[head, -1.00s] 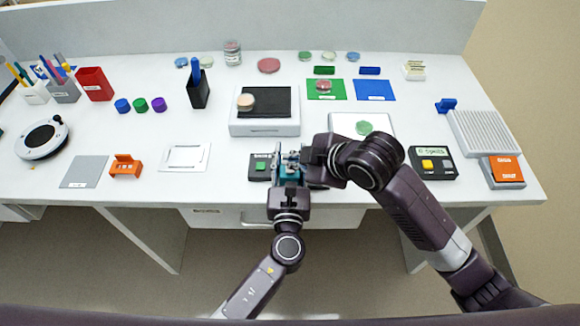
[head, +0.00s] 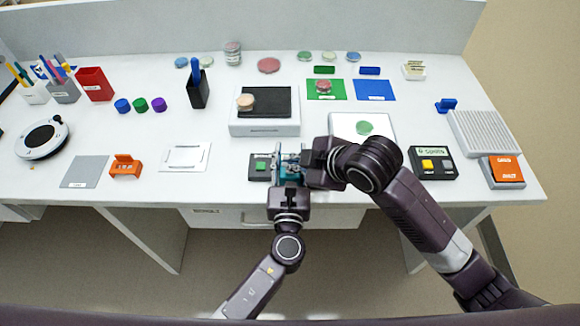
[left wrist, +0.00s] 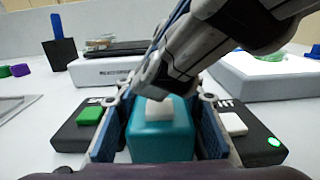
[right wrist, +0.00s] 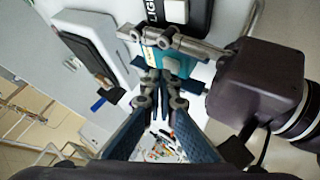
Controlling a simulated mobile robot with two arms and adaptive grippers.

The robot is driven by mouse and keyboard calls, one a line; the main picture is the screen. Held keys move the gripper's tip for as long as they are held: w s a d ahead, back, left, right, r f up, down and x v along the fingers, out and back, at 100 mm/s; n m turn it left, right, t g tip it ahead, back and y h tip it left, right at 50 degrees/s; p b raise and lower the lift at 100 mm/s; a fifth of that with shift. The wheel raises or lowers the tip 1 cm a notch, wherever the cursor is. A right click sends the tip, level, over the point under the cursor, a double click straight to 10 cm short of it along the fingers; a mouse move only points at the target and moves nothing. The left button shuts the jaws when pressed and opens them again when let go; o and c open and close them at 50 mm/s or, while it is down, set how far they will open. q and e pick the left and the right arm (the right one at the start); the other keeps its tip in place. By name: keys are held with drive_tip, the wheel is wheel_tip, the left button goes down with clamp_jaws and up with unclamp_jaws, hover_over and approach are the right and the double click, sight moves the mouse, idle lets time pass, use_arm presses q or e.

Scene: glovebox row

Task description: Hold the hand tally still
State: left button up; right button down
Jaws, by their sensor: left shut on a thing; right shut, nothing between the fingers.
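The hand tally is a teal block (left wrist: 162,142) with a white button (left wrist: 160,108) on top. My left gripper (head: 290,172) is shut on it, with a blue-padded finger on each side in the left wrist view. My right gripper (right wrist: 155,88) is shut and empty. Its fingertips are just above the white button in the left wrist view; I cannot tell whether they touch it. The tally also shows in the right wrist view (right wrist: 172,66), beyond my right fingertips. In the head view it is mostly hidden between the grippers.
A scale-like white box (head: 265,128) stands behind. A black display unit (head: 432,163) sits right. The white plate (head: 185,157) lies left.

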drive_tip(key=shift+f, duration=0.45)
idle(0.7)
drive_tip(key=shift+r, duration=0.85)
drive_tip(key=shift+r, duration=2.5)
wheel_tip(320, 180, up, 4)
drive_tip(key=shift+f, duration=0.1)
idle(0.4)
